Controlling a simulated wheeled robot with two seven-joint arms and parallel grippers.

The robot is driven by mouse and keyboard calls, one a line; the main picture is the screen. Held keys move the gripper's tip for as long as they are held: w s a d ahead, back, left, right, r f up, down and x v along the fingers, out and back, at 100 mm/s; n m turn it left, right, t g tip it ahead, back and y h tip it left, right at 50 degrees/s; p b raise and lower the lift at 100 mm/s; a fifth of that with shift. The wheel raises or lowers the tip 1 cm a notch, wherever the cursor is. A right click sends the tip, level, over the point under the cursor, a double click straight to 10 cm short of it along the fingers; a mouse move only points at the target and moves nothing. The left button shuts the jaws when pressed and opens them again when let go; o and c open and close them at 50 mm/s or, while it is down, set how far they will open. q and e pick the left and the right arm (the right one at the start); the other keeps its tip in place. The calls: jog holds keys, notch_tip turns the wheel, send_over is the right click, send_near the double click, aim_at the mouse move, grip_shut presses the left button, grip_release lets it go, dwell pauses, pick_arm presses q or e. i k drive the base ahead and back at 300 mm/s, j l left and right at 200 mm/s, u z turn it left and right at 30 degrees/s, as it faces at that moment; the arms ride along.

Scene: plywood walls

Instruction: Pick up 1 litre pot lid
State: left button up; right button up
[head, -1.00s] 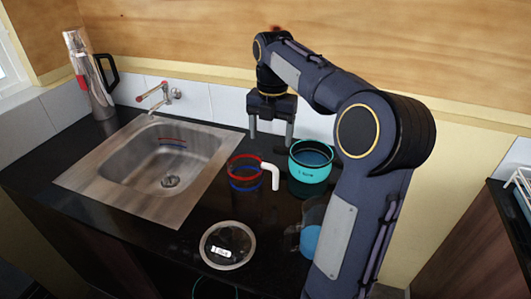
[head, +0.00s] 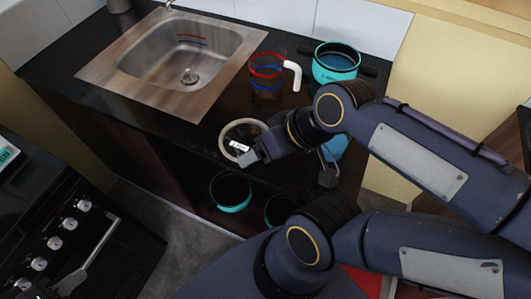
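The round glass pot lid (head: 230,130), with a pale rim and a small white label, lies flat near the front edge of the black counter. Part of the lid is hidden by the gripper. A teal pot (head: 337,62) stands on the counter at the back right.
A clear cup (head: 267,75) with red and blue bands and a white handle stands behind the lid. The steel sink (head: 188,62) is at left. Teal pots (head: 231,192) sit below the counter; a stove (head: 72,225) stands lower left.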

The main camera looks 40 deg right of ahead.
aim_at(237, 139)
jog(key=i+j+z, duration=0.1)
jog(key=z, duration=0.4)
jog(key=i+j+z, duration=0.1)
jog(key=z, duration=0.35)
jog(key=j, duration=0.1)
